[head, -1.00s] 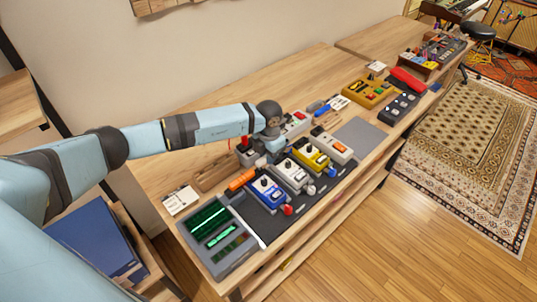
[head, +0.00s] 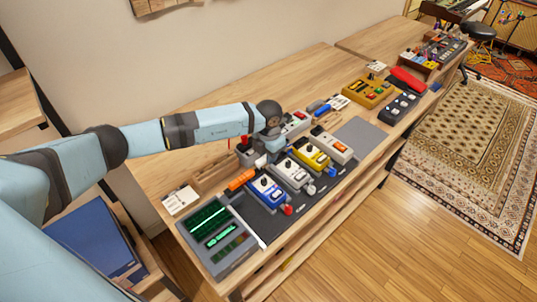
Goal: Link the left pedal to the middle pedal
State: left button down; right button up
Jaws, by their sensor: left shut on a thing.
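Three pedals stand in a row on a dark board (head: 248,210): a blue left pedal (head: 267,189), a white middle pedal (head: 291,174) and a yellow one (head: 312,157). My left gripper (head: 268,152) is just behind the blue and white pedals, pointing down. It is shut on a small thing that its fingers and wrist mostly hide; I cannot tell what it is. An orange piece (head: 241,179) lies behind the blue pedal, apart from the gripper. My right gripper is not in view.
A grey unit with green screens (head: 212,235) stands at the near left end. A cream pedal (head: 335,148) is beside the yellow one. A red-topped box (head: 247,152) is close to the gripper. A grey mat (head: 360,137) at right is clear.

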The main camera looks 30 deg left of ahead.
pick_arm(q)
jog(key=shift+f+b, duration=0.85)
jog(key=shift+f, duration=0.05)
dwell(1.1)
jog(key=c, duration=0.5)
grip_release()
jog(key=shift+r, duration=0.1)
jog(key=shift+r+p, duration=2.1)
jog(key=shift+r, duration=1.35)
jog(key=shift+s+f, duration=0.1)
jog(key=shift+f, duration=0.05)
